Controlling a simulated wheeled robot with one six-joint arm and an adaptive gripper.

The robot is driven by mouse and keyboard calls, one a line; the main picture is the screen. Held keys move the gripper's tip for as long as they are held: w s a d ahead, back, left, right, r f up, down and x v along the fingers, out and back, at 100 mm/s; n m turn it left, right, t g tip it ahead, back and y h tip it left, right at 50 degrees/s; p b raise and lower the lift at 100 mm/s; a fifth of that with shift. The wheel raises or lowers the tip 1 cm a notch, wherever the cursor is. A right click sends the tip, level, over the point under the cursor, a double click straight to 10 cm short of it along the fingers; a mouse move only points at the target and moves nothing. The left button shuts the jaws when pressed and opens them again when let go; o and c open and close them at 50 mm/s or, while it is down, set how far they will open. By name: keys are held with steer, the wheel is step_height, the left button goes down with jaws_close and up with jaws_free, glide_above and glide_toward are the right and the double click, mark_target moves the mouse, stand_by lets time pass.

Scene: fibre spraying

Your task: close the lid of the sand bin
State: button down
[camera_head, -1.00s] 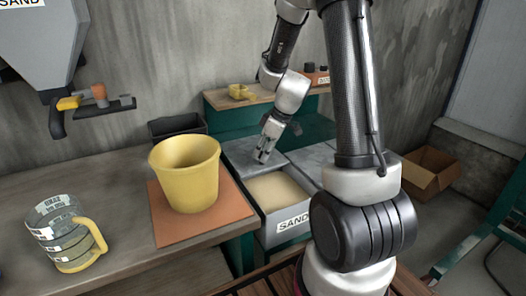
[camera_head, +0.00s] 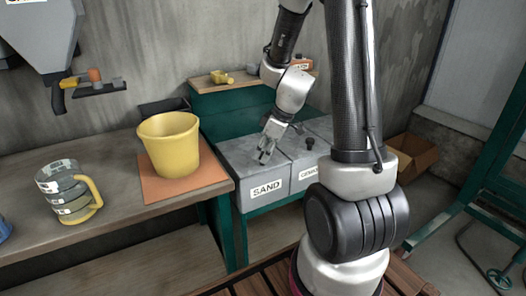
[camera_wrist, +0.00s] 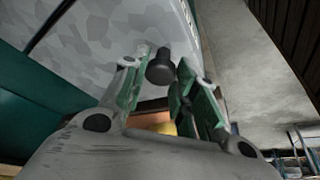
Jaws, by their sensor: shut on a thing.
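The grey sand bin (camera_head: 252,204) stands to the right of the wooden table, with a white SAND label (camera_head: 267,188) on its front. Its grey lid (camera_head: 240,152) lies flat over the top, and no sand shows. My gripper (camera_head: 264,156) is low over the lid, pointing down at it. In the wrist view my gripper (camera_wrist: 159,75) has its green-padded fingers on either side of the lid's black knob (camera_wrist: 160,66), shut on it. In the head view the fingers hide the knob.
A second grey bin with a dark knob (camera_head: 310,143) stands close on the right. A yellow bucket (camera_head: 172,150) on an orange mat (camera_head: 215,175) and a measuring jug (camera_head: 65,195) are on the table (camera_head: 115,212) at left. A cardboard box (camera_head: 415,158) lies at far right.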

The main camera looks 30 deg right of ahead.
steer(key=shift+s+f, duration=0.1)
steer(key=shift+s, duration=0.1)
steer(key=c, duration=1.1)
jaws_free()
steer(key=shift+s, duration=0.1)
steer(key=shift+d+r, duration=0.1)
steer(key=shift+r, duration=0.25)
steer(key=v, duration=1.1)
steer(key=shift+r, duration=0.2)
